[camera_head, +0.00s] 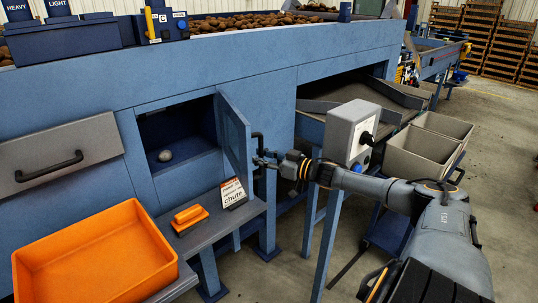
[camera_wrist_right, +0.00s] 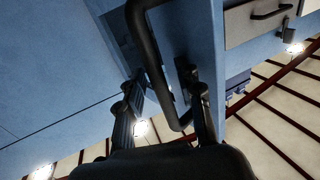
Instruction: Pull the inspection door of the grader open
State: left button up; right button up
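The inspection door (camera_head: 235,138) is a blue hinged panel on the grader's front (camera_head: 180,72). It stands swung well open, out from its dark opening (camera_head: 178,131). Its black bar handle (camera_head: 259,143) is on the door's right face; in the right wrist view the handle (camera_wrist_right: 152,65) loops down close to my fingers. My right gripper (camera_head: 263,161) is at the handle's lower end. In the right wrist view its fingers (camera_wrist_right: 165,112) are apart, with the handle's lower bend between them; I cannot tell whether they touch it. My left gripper is not in view.
A grey ball-like thing (camera_head: 165,156) lies inside the opening. Below are a grey shelf (camera_head: 222,220) with an orange brush-like item (camera_head: 189,217) and a chute sign (camera_head: 233,193), and an orange tray (camera_head: 95,262). A grey control box (camera_head: 351,128) stands close beside my right arm.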

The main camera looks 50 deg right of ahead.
jog(key=shift+s, duration=0.1)
jog(key=v, duration=1.2)
dwell(0.6)
jog(key=shift+r, duration=0.1)
